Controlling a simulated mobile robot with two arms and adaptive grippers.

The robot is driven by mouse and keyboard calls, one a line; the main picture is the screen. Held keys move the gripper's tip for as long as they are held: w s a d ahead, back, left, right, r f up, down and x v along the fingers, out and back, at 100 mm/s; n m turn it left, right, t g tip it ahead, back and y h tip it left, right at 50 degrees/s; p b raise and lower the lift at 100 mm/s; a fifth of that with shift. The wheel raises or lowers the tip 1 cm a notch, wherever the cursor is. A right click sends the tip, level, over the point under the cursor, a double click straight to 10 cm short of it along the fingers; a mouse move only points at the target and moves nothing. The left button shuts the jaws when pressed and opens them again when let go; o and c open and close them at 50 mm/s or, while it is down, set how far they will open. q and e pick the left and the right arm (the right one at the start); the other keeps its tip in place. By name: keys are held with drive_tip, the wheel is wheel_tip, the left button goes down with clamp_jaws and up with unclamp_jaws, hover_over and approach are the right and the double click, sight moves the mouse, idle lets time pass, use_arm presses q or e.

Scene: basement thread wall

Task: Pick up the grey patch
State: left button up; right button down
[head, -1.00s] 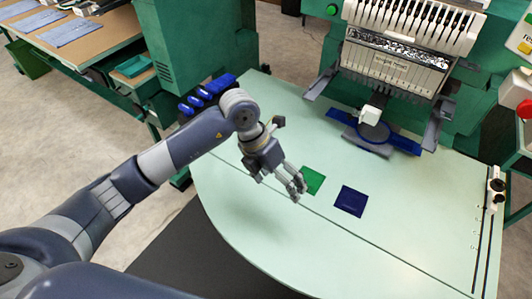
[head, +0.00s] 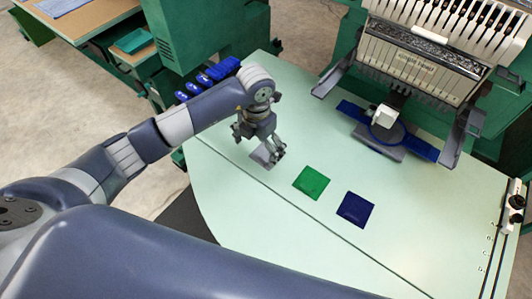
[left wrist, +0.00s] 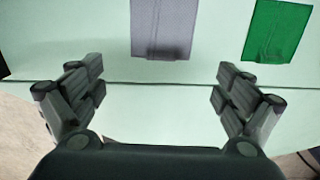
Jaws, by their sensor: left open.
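The grey patch (head: 262,156) lies flat on the pale green table, left of the green patch, partly hidden by my left gripper in the head view. My left gripper (head: 270,150) is just above it, pointing down. In the left wrist view the grey patch (left wrist: 165,25) lies beyond the gap between the fingers, its near edge in shadow. The left gripper (left wrist: 160,75) is open with nothing between its fingers. My right gripper is not in view.
A green patch (head: 311,183) and a dark blue patch (head: 355,209) lie to the right on the table (head: 245,215). An embroidery machine (head: 415,60) stands at the back, with a blue hoop arm (head: 420,147) low over the table. Blue spools (head: 222,68) sit at the back left.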

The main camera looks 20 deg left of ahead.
sight(260, 159)
use_arm(q)
drive_tip(key=f, duration=0.3)
drive_tip(key=f+p, duration=0.1)
drive_tip(key=f, duration=0.1)
drive_tip(key=shift+w+d, duration=0.2)
drive_tip(key=shift+w, duration=0.15)
drive_tip(key=shift+c, duration=0.5)
drive_tip(key=c, duration=1.4)
drive_tip(key=shift+c, duration=1)
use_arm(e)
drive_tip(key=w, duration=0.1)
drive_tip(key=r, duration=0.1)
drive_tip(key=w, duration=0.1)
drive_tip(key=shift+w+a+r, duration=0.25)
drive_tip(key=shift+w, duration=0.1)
